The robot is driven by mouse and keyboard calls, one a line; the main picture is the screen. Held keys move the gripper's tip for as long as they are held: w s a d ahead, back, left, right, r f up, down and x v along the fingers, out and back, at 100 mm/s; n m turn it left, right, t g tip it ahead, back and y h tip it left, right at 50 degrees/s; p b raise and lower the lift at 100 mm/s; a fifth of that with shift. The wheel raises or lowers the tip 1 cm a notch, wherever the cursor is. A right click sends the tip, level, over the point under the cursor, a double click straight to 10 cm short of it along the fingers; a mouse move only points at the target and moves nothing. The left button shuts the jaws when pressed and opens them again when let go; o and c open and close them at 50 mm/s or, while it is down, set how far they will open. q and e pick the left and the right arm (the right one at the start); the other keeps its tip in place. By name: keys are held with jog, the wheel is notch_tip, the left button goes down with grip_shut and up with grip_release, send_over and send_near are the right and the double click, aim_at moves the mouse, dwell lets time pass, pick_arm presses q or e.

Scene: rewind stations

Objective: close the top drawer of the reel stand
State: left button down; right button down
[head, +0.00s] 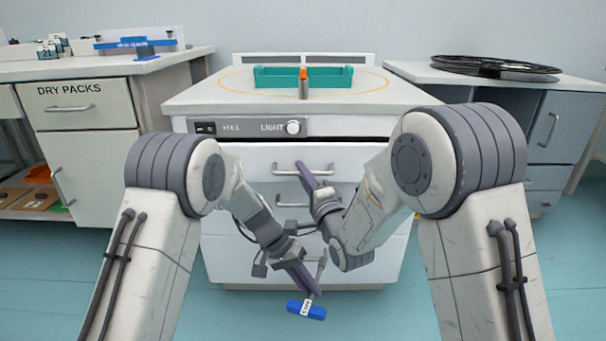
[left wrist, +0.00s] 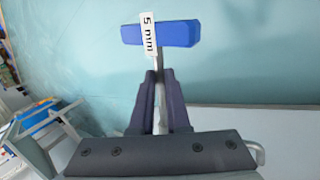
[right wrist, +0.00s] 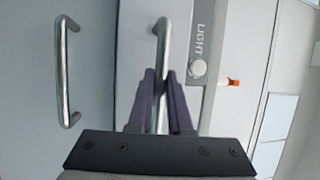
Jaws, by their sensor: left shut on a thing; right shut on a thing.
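The white reel stand (head: 215,200) stands in the middle of the head view. Its top drawer (head: 255,160) sits just under the control panel, with a thin dark gap along its top edge, so it looks slightly open. My right gripper (head: 306,176) is shut on the top drawer handle (head: 285,168); the handle's bar (right wrist: 161,45) runs between its fingers in the right wrist view. My left gripper (head: 307,289) is low in front of the stand, shut on a tool with a blue handle (head: 306,310). That handle (left wrist: 180,33) carries a "5 mm" label in the left wrist view.
A teal tray (head: 275,80) and an orange-tipped grey object (head: 304,88) are on the stand's top. A cabinet marked DRY PACKS (head: 90,112) stands left. A bench with black reels (head: 490,68) stands right. Another handle (right wrist: 67,75) shows in the right wrist view.

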jog(key=shift+w, duration=0.1)
jog(key=shift+w+p, duration=0.3)
jog(key=shift+w, duration=1.8)
jog(key=c, duration=0.8)
grip_release()
jog(key=shift+c, duration=0.2)
jog(key=p+v, duration=0.3)
jog(key=v, duration=0.9)
